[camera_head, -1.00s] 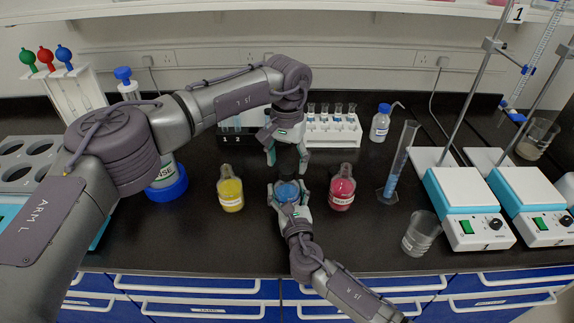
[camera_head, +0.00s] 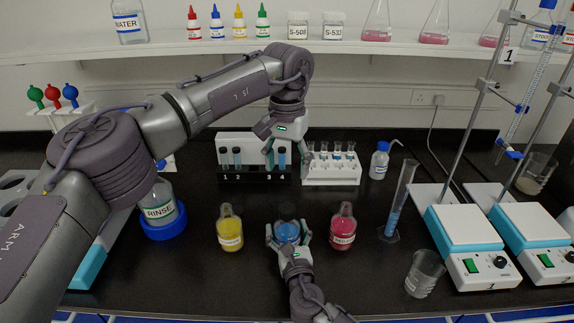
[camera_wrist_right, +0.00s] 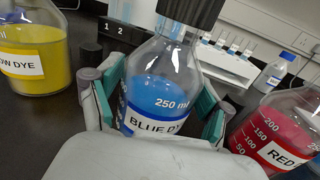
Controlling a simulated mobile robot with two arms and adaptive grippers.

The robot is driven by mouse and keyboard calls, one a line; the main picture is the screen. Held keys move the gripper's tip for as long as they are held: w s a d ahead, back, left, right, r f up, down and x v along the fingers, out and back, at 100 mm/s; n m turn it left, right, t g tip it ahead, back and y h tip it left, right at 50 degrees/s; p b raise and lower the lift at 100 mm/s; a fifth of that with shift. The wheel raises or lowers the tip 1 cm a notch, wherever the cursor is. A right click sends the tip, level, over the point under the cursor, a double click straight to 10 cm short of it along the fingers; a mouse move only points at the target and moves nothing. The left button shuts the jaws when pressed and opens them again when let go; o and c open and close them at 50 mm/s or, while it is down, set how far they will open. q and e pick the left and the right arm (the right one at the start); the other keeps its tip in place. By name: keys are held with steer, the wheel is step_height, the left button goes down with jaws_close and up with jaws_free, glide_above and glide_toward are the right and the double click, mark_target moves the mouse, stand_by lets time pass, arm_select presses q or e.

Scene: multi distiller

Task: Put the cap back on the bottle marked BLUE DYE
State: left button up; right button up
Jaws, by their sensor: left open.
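The bottle marked BLUE DYE (camera_wrist_right: 160,100) stands upright, blue liquid inside; it also shows in the head view (camera_head: 287,231). A black cap (camera_wrist_right: 190,10) sits on its neck, its top cut off by the wrist view's edge; the head view shows it as a dark top (camera_head: 287,211). Whether it is fully tightened cannot be told. My right gripper (camera_head: 287,236) is shut around the bottle body, one finger on each side. My left gripper (camera_head: 286,158) is open and empty, fingers pointing down, above and apart from the cap.
A yellow bottle (camera_head: 230,231) stands left of the blue one, a red bottle (camera_head: 342,230) right. Behind are tube racks (camera_head: 331,174) and a wash bottle (camera_head: 379,162). A cylinder (camera_head: 391,220), beaker (camera_head: 423,274) and hotplates (camera_head: 466,240) stand right. A RINSE bottle (camera_head: 160,212) stands left.

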steer(key=shift+o, duration=1.1)
steer(key=s, duration=0.4)
steer(key=s+d, duration=0.1)
steer(key=s, duration=0.3)
steer(key=s+d, duration=0.1)
steer(key=s, duration=0.2)
steer(key=shift+s+d, duration=0.2)
steer(key=shift+s, duration=0.2)
